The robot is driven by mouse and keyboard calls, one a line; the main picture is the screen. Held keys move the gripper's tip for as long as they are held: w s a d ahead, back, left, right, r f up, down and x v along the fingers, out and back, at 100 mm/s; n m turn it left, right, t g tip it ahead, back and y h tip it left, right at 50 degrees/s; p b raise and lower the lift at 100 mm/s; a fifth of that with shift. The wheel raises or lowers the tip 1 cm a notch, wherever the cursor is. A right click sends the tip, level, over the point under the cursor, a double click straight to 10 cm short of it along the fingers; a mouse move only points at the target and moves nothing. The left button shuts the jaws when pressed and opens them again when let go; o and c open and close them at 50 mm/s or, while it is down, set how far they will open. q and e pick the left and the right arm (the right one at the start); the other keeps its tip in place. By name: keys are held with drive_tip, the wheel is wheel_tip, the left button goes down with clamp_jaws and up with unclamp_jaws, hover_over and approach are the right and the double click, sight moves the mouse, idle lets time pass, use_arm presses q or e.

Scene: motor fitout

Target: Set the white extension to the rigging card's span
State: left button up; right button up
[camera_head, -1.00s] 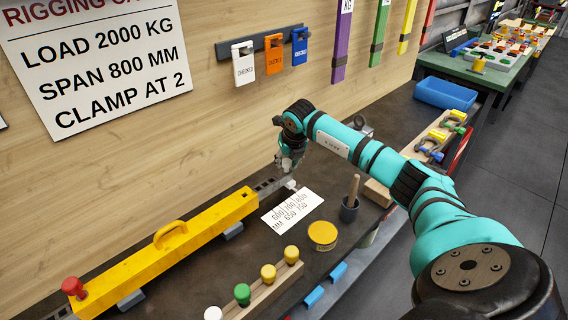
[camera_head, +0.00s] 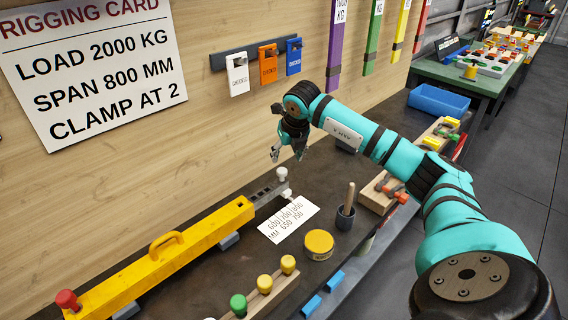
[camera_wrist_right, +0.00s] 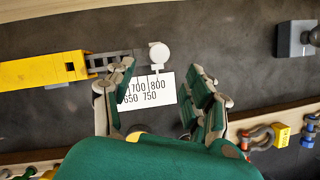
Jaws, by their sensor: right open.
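The white extension's grey slotted bar (camera_head: 266,192) sticks out of the right end of the yellow beam (camera_head: 165,255). At its outer end is an upright white knob (camera_head: 282,174), with a white end piece beside the scale card (camera_head: 288,220). In the right wrist view the knob (camera_wrist_right: 159,52) and the pointer below it lie over the "800" side of the card (camera_wrist_right: 150,92); the exact tick is unclear. My right gripper (camera_head: 288,154) is open and empty, above and apart from the knob. The rigging card (camera_head: 95,70) reads span 800 MM, clamp at 2. My left gripper is out of view.
A red knob (camera_head: 67,300) stands at the beam's left end. A blue bin (camera_head: 441,101) is at the back right.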

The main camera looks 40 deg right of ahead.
drive_tip(key=shift+v, duration=1.6)
